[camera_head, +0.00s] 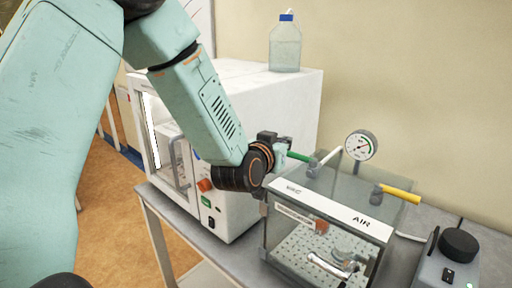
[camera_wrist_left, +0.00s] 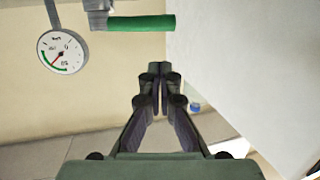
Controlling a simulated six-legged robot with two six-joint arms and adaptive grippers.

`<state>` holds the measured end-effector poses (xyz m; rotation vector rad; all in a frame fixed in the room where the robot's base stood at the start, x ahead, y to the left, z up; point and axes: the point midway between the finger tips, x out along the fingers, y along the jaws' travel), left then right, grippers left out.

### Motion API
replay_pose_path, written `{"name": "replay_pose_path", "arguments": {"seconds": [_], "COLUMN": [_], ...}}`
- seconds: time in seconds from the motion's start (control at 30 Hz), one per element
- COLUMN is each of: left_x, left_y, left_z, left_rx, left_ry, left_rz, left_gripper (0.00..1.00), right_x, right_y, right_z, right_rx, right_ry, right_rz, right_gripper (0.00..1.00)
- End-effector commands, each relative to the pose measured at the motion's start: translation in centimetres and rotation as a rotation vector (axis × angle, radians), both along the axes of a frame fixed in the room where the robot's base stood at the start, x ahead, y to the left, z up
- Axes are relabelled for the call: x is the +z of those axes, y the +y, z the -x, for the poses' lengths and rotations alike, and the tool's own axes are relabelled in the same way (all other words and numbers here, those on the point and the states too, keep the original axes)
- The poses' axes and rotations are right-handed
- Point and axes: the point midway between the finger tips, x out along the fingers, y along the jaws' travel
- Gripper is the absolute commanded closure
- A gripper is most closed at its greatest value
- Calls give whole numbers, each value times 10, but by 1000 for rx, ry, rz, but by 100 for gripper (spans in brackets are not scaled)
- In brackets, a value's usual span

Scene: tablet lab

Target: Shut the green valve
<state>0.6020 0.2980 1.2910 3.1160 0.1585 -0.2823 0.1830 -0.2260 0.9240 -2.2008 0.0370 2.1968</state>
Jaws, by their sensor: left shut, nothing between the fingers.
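The green valve handle (camera_head: 299,157) is a short green bar on a metal fitting at the back left of a clear chamber's lid, on the side marked VAC. It also shows at the top of the left wrist view (camera_wrist_left: 142,22), lying level there. My left gripper (camera_wrist_left: 158,68) is shut and empty, its fingertips apart from the green handle in that view. In the head view my left wrist (camera_head: 245,170) is just left of the handle and hides part of the gripper. My right gripper is not in view.
The clear chamber (camera_head: 283,240) has a yellow handle (camera_head: 400,193) on the AIR side and a round gauge (camera_head: 361,145) behind. A white oven (camera_head: 300,105) with a bottle (camera_head: 285,47) on top stands left. A grey device with a black knob (camera_head: 459,245) stands right.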

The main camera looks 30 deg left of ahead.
Motion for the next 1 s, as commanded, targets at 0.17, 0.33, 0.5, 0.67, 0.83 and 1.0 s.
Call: {"name": "replay_pose_path", "arguments": {"seconds": [0.17, 0.33, 0.5, 0.67, 0.83, 1.0], "left_x": [7, 12, 17, 20, 21, 23], "left_y": [3, 6, 8, 9, 9, 4], "left_z": [27, 53, 73, 86, 93, 101], "left_rx": [1, 1, 2, 2, -1, -38], "left_ry": [-4, -4, -5, -3, -3, 10], "left_rz": [7, 7, 5, 4, 1, 8], "left_gripper": [100, 100, 100, 100, 100, 100], "right_x": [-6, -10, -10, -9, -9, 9], "right_y": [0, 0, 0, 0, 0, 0], "right_z": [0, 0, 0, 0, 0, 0], "right_rx": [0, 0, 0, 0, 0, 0], "right_ry": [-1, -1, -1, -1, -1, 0], "right_rz": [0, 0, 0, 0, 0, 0], "right_gripper": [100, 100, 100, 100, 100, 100]}}
